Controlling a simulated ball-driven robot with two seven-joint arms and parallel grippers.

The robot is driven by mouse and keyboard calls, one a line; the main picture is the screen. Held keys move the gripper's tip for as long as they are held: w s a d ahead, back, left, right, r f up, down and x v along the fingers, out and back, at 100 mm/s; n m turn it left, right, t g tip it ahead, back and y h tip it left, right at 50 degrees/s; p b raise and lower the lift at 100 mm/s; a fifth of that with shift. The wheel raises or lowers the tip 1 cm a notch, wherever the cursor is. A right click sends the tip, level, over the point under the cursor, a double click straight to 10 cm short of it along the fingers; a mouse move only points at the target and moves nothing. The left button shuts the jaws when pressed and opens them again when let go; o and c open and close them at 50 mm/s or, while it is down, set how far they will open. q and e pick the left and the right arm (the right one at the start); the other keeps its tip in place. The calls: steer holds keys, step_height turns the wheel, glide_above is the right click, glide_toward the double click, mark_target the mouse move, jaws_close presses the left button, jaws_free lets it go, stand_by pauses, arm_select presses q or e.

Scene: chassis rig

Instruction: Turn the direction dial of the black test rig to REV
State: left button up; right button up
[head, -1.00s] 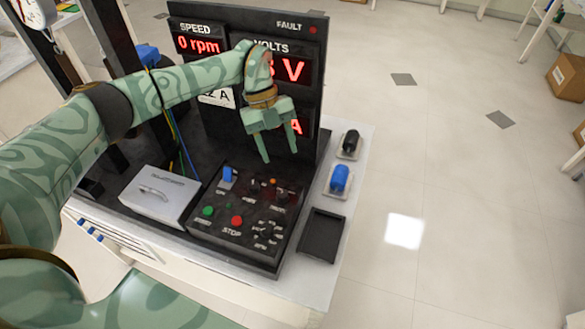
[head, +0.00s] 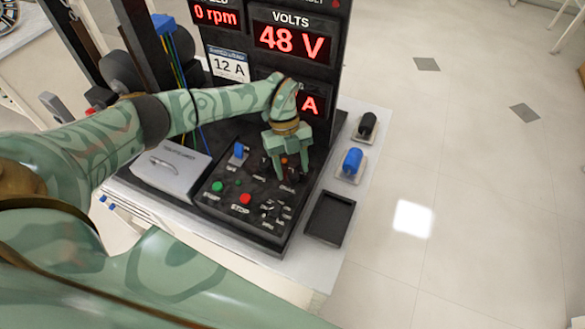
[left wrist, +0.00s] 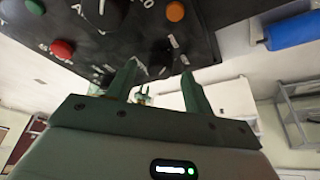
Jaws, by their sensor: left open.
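The black test rig (head: 262,90) has an upright display board and a sloped control panel (head: 225,205) at its foot. The panel carries a blue switch (head: 238,154), a green button (head: 217,187), a red stop button (head: 245,198) and several black dials. My left gripper (head: 291,176) points down, open, close over the panel's upper right dial, which it partly hides. In the left wrist view a small black dial (left wrist: 160,54) lies just beyond and between the open fingers (left wrist: 157,85). I cannot read its lettering or setting. My right gripper is not in view.
A grey box (head: 170,165) stands left of the panel. A black tray (head: 328,220), a blue handle (head: 352,162) and a black handle (head: 367,125) lie on the white table to its right. The displays read 0 rpm and 48 V. Open floor lies beyond.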

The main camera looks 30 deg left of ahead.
arm_select(q)
steer(key=shift+s+d+f, duration=0.15)
steer(key=shift+f, duration=0.3)
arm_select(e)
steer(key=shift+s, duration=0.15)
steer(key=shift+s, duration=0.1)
arm_select(q)
steer(key=shift+c, duration=0.3)
steer(key=c, duration=0.9)
